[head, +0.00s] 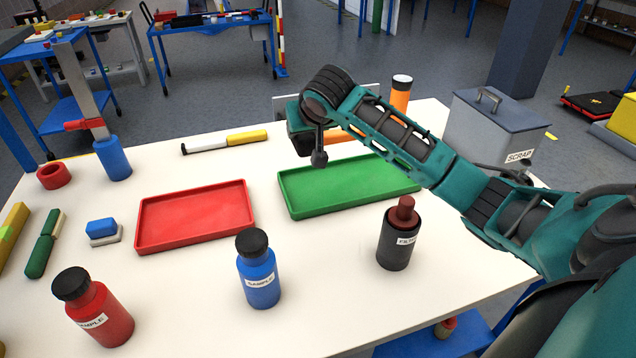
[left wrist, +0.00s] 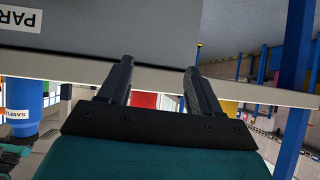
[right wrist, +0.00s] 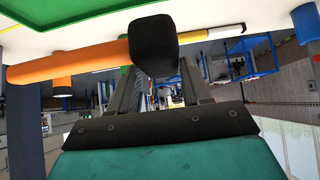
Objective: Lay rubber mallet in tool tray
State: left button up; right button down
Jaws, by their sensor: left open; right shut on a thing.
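The rubber mallet has an orange handle (head: 338,136) and a black head. In the right wrist view the black head (right wrist: 153,44) is close in front of the fingers and the orange handle (right wrist: 92,61) runs left. My right gripper (right wrist: 161,82) is shut on the mallet at the table's far side, behind the green tray; the head hides the fingertips. A red tray (head: 140,236) and a green tray (head: 290,205) lie empty on the table, neither labelled as the tool tray. My left gripper (left wrist: 158,75) is open and empty, and outside the head view.
A red bottle (head: 100,312), blue bottle (head: 259,278) and black bottle (head: 394,243) stand in front of the trays. A grey box (left wrist: 110,25) is near my left gripper.

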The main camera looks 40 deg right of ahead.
jog(key=shift+f+b, duration=0.9)
jog(key=shift+f, duration=7)
jog(key=shift+c, duration=2.4)
grip_release()
jog(key=p+v, duration=0.2)
jog(key=v, duration=1)
